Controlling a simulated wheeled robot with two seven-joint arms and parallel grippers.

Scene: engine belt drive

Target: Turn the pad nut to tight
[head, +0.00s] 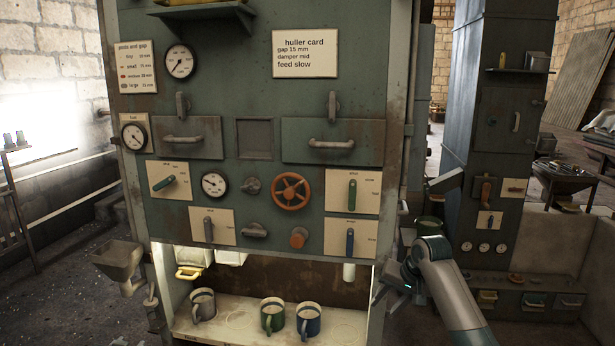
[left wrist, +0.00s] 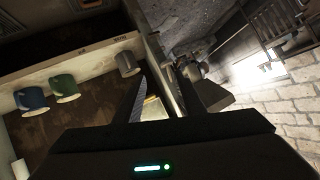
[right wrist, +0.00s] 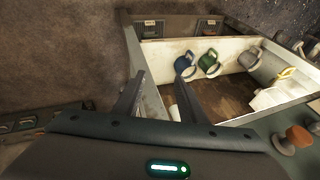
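No part is readably marked as the pad nut, so I cannot tell which it is. The machine panel (head: 260,172) carries an orange round knob (head: 298,237), an orange handwheel (head: 291,191) and several levers on small cards whose print is too small to read. The knob also shows at the right of the right wrist view (right wrist: 298,137). My right gripper (head: 385,288) is right of the machine's lower opening; its fingers stand apart and empty in the right wrist view (right wrist: 158,92). My left gripper (left wrist: 158,92) is open, beside the opening's edge, and not clearly seen in the head view.
A grey mug (head: 203,305), a green mug (head: 273,314) and a blue mug (head: 308,319) stand on the lit shelf (head: 240,326) below the panel. A metal hopper (head: 120,258) juts out at the left. A tall cabinet (head: 500,130) stands at the right.

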